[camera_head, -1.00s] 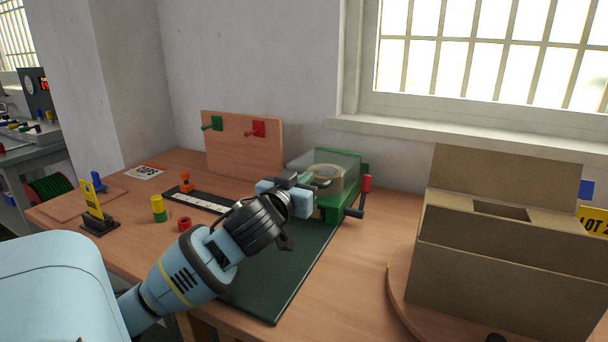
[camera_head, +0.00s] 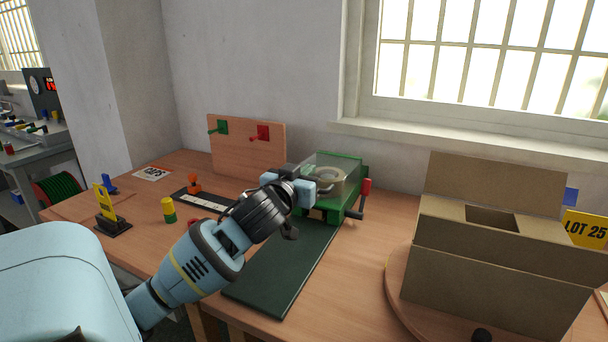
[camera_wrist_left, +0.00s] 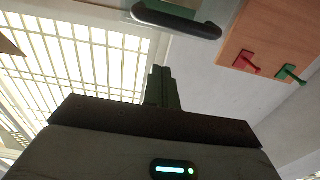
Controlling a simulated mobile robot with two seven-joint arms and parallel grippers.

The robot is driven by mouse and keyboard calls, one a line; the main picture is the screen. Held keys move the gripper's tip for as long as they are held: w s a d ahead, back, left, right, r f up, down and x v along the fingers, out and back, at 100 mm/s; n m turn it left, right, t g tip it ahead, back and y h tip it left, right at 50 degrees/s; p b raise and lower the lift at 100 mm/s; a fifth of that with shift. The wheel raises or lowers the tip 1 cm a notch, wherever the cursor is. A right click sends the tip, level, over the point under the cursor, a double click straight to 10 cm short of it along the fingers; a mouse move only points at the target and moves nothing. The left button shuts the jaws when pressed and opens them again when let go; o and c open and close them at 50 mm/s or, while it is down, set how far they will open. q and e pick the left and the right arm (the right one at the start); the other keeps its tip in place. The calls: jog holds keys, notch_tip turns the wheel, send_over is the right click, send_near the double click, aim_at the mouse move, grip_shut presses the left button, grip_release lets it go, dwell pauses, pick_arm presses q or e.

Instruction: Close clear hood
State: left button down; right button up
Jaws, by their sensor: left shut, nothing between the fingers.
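The pad printer (camera_head: 350,195) is a green machine on the table, against the back wall. Its clear hood (camera_head: 322,160) shows as a see-through box around a pale round part. I cannot tell whether the hood is fully down. My left gripper (camera_head: 300,174) is at the printer's left front side, next to the hood, and partly hides it. It is shut and empty; whether it touches the hood is unclear. In the left wrist view the shut fingers (camera_wrist_left: 164,88) point up toward a dark rounded bar (camera_wrist_left: 176,20). My right gripper is not in view.
A dark green mat (camera_head: 275,275) lies before the printer. A red knob (camera_head: 366,186) sits on its right side. A peg board (camera_head: 246,146) stands behind left. A cardboard box (camera_head: 500,270) on a round board stands at right. Small yellow and red parts lie left.

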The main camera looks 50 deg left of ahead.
pick_arm(q)
jog(key=s+d+f, duration=0.4)
jog(key=s, duration=0.4)
jog(key=shift+d+b, duration=0.15)
jog(key=shift+b, duration=0.25)
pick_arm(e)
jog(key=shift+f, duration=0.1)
pick_arm(q)
jog(key=shift+r, duration=0.1)
